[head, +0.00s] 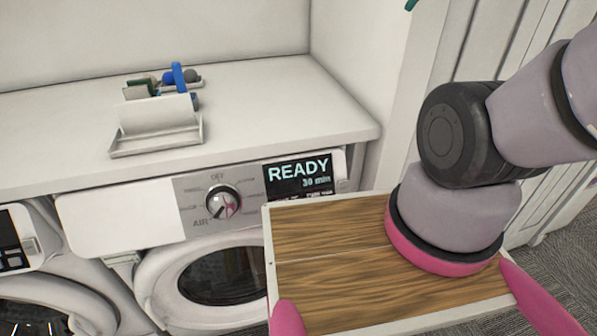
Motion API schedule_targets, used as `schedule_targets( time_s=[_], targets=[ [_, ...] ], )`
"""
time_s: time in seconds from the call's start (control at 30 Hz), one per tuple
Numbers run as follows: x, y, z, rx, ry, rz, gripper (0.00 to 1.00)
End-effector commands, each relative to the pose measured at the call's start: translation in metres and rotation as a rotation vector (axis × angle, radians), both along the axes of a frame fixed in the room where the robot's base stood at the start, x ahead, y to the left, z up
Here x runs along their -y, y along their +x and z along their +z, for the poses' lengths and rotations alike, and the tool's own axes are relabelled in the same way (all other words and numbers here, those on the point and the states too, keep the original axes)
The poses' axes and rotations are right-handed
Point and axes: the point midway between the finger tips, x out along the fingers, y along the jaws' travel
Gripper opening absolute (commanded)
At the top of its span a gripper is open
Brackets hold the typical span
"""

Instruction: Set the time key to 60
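The machine's display (298,177) is lit and reads "READY" with "30 min" under it. A line of small text below that is too small to read. No key marked as the time key can be made out; the area under the display is partly hidden behind my wooden top. A round dial (223,202) left of the display has "OFF" above it and "AIR" at its lower left. My arm shows on the right and leaves the picture at the right edge.
A white counter (255,95) runs above the machines. A white tray (157,144) and several small items, one blue (178,78), sit on it. The machine's round door (222,275) is shut. Another machine (40,275) stands at the left. Grey carpet (565,255) shows at the right.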

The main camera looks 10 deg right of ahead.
Motion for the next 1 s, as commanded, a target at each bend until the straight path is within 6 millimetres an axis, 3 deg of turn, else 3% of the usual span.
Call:
schedule_targets(
  time_s=[0.17, 0.2, 0.4, 0.47, 1.0],
  targets=[
    [-0.0001, 0.0, 0.0, 0.0, -0.001, 0.001, 1.0],
    [-0.0001, 0.0, 0.0, 0.0, -0.001, 0.001, 0.96],
    [-0.0001, 0.0001, 0.0001, -0.001, 0.0, 0.001, 0.2],
    [-0.0001, 0.0001, 0.0001, 0.0, -0.001, 0.001, 0.0],
    [-0.0001, 0.0001, 0.0001, 0.0, -0.001, 0.001, 0.0]
  ],
)
